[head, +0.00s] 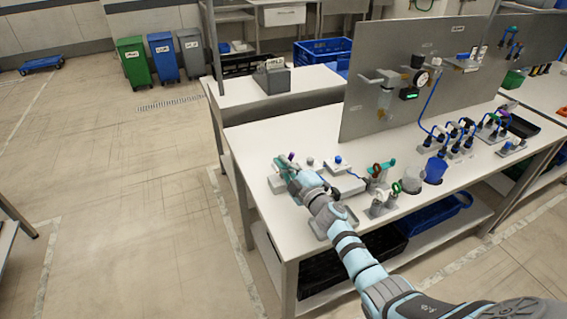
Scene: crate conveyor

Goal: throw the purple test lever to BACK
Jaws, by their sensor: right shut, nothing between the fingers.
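The purple test lever (291,156) shows as a small purple tip at the left end of the white workbench (256,146). It stands just behind my right gripper (286,170). The gripper is shut and holds nothing. Its fingers are at the lever's base area, and they hide the lower part of the lever and most of its mount. Whether the fingers touch the lever, and which way it leans, is too small to tell. My right arm reaches in from the lower right. My left gripper is not in view.
Small fixtures with a blue knob (338,159) and a green-handled valve (376,171) stand right of the gripper. A blue cup (435,171) sits further right. A grey panel (362,100) rises behind.

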